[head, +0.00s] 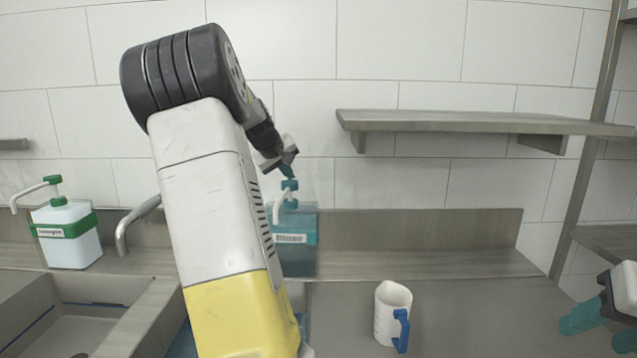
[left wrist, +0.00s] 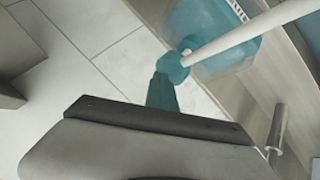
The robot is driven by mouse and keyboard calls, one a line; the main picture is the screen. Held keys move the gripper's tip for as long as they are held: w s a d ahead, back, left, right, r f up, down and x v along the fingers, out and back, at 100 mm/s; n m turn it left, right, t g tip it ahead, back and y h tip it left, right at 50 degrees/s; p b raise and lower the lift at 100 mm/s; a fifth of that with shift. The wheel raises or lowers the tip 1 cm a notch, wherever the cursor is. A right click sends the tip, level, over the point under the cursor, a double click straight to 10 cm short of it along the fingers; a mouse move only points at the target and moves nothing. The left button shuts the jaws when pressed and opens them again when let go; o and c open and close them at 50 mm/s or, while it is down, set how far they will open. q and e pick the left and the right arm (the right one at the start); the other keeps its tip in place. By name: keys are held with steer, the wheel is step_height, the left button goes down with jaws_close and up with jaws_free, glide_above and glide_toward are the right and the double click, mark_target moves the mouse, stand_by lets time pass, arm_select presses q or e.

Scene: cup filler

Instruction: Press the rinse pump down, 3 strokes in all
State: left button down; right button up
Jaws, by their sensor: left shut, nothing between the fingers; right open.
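A teal bottle (head: 297,250) stands against the back wall with a teal pump head (head: 290,187) and a pale spout. My left gripper (head: 287,172) is shut and empty, fingertips pointing down right over this pump head. In the left wrist view the shut teal fingers (left wrist: 162,93) reach the teal pump head (left wrist: 172,66); I cannot tell whether they touch it. The pump head stands up above the bottle. My left arm hides the bottle's left side. My right gripper (head: 598,328) is open and empty at the right edge.
A white bottle (head: 70,245) with a green band and green pump stands at the left, near a faucet (head: 128,228) and sink (head: 75,325). A white jug with a blue handle (head: 393,312) stands on the counter. A shelf (head: 450,123) juts out at upper right.

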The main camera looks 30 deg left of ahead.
arm_select(q)
steer(key=shift+f, duration=0.35)
steer(key=shift+r, duration=0.85)
step_height(320, 180, up, 6)
steer(key=shift+f, duration=0.1)
stand_by(0.5)
stand_by(0.7)
